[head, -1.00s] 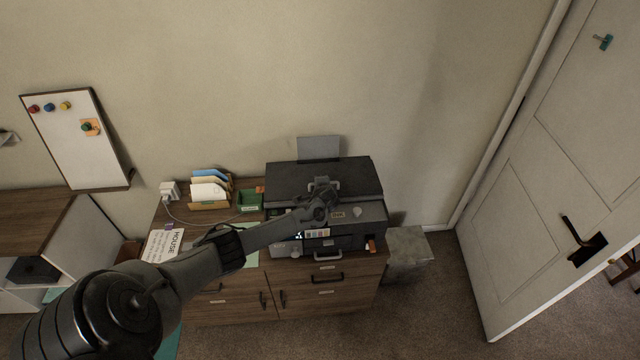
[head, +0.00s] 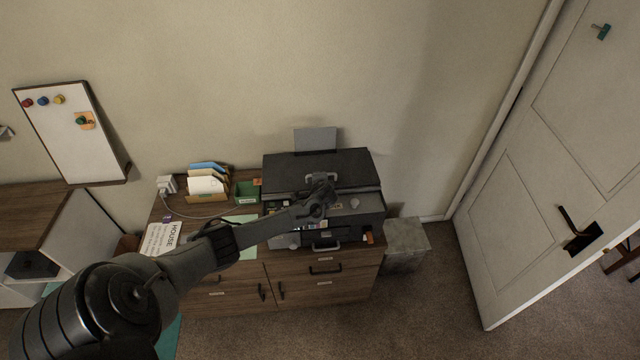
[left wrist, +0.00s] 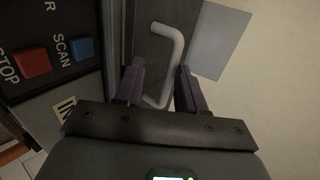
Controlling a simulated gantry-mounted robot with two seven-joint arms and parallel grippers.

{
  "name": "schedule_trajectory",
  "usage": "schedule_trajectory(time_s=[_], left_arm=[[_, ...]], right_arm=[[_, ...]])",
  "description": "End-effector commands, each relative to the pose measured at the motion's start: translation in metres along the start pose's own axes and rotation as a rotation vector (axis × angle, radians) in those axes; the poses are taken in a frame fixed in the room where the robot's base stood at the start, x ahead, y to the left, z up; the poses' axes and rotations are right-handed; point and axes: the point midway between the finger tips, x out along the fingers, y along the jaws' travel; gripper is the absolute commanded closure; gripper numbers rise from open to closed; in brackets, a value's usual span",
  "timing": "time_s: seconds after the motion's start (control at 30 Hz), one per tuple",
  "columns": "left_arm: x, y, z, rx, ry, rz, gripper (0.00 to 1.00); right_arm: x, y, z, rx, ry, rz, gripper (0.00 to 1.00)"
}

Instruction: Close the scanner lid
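The scanner (head: 355,208) stands on a wooden cabinet, with its dark lid (head: 283,173) across the top. My left gripper (head: 321,187) is over the front part of the lid at the handle. In the left wrist view my left gripper (left wrist: 160,88) has its fingers apart, one on each side of the handle's lower end. Contact is not clear. My right gripper is out of view.
The control panel with a red stop button (left wrist: 31,63) and blue scan button (left wrist: 82,48) lies beside the lid. A grey sheet (head: 316,138) stands behind it. A green tray (head: 246,193) and file holder (head: 207,188) are left; a bin (head: 405,245) is right.

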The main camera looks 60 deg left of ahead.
Motion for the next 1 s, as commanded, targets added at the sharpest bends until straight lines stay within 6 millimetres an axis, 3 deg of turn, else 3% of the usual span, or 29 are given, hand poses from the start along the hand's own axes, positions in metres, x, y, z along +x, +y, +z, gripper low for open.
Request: schedule_trajectory(time_s=[0.6, 1.0], left_arm=[[-0.083, -0.006, -0.001, -0.007, 0.004, -0.009, 0.62], [-0.094, -0.005, -0.001, -0.008, 0.002, -0.006, 0.62]], right_arm=[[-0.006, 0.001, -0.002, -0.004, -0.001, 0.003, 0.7], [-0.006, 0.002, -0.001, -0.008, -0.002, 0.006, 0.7]])
